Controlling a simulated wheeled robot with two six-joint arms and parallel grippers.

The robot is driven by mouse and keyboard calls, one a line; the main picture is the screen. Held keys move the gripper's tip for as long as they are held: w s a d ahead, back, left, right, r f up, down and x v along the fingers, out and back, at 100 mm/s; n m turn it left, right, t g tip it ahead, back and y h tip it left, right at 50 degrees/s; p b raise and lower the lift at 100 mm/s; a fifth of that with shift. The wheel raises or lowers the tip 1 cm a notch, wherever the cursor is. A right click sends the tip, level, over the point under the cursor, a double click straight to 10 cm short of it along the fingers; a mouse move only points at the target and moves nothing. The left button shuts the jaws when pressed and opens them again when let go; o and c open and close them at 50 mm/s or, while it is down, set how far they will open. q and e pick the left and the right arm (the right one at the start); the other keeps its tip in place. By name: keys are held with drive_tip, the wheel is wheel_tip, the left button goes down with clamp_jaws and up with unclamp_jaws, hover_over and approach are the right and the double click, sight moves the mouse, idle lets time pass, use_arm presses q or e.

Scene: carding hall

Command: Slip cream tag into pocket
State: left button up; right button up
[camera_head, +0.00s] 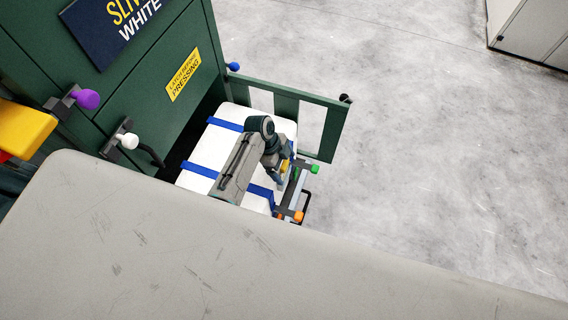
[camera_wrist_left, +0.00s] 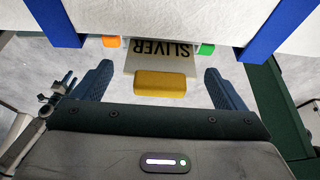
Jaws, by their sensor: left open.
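A cream tag (camera_wrist_left: 155,62) with upside-down dark lettering "SLIVER" shows in the left wrist view. A yellow block (camera_wrist_left: 160,84) sits at its near edge. The tag lies between an orange end piece (camera_wrist_left: 111,41) and a green one (camera_wrist_left: 206,49) beside the white bale; I cannot tell how deep it sits in a pocket. My left gripper (camera_wrist_left: 160,92) is open, with a finger on each side of the yellow block and gaps between. In the head view my left gripper (camera_head: 282,178) is over the bale's right side and partly hides the yellow block. My right gripper is not in view.
The white bale (camera_head: 212,146) with blue straps stands in a green machine (camera_head: 150,75) with an open green gate (camera_head: 325,125). Purple (camera_head: 88,99) and white (camera_head: 129,141) knobs stick out. A scratched grey surface (camera_head: 150,250) fills the foreground. The floor at right is clear.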

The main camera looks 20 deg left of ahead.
use_arm(q)
drive_tip(key=b+v, duration=0.2)
drive_tip(key=v, duration=0.8)
drive_tip(key=shift+r, duration=0.4)
drive_tip(key=shift+a, duration=0.15)
